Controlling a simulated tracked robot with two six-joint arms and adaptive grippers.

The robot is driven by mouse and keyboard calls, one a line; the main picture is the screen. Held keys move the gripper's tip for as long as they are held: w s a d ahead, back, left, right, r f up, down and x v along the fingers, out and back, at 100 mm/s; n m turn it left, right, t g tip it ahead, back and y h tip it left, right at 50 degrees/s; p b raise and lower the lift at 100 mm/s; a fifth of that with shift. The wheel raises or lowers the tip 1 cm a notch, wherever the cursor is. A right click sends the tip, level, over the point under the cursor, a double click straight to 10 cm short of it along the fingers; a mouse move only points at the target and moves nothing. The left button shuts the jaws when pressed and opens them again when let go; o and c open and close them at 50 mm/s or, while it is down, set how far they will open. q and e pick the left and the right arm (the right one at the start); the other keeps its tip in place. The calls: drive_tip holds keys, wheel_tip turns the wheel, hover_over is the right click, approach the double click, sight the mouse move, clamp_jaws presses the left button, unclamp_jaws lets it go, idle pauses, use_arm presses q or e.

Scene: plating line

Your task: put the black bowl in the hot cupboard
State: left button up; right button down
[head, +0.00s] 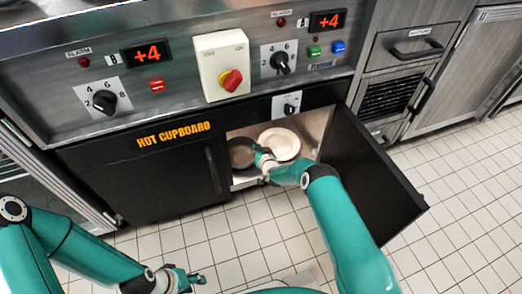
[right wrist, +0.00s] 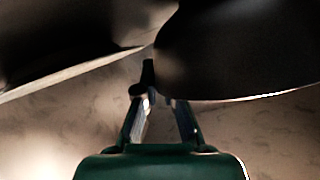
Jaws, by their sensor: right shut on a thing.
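The hot cupboard (head: 140,165) is under the counter, with its right-hand door swung open. The black bowl (head: 240,150) is inside the opening, at its left. My right gripper (head: 263,160) reaches into the cupboard and is shut on the bowl's right-hand rim. In the right wrist view my fingers (right wrist: 149,80) meet between two dark, rimmed shapes; deep shadow hides which is which and the exact contact. My left gripper (head: 188,278) is low in the head view, over the floor, empty and apparently open.
A white plate (head: 281,143) is in the cupboard just right of the bowl, close to my right gripper. The open black door (head: 372,180) stands out to the right of my right arm. The tiled floor in front is clear.

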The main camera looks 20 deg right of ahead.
drive_tip(key=shift+r, duration=0.1)
drive_tip(key=c, duration=1.3)
unclamp_jaws()
drive_tip(key=shift+s+r+p, duration=0.15)
drive_tip(key=shift+s+p, duration=0.1)
drive_tip(key=shift+p, duration=0.15)
drive_tip(key=s+a+r+g+y+p, duration=0.1)
drive_tip(key=s+r+g, duration=0.3)
drive_tip(key=s, duration=1.1)
drive_tip(key=s+a+r+n+g+y+p, duration=0.1)
drive_tip(key=s+a+r+g, duration=0.3)
drive_tip(key=s, duration=1)
drive_tip(key=s+a+r+g+y+p, duration=0.1)
drive_tip(key=s+a+r+g+p, duration=0.2)
drive_tip(key=s, duration=1.2)
drive_tip(key=shift+s+a+r+g+y+p, duration=0.25)
drive_tip(key=shift+s+r+g+y+p, duration=0.1)
drive_tip(key=shift+r+g, duration=0.35)
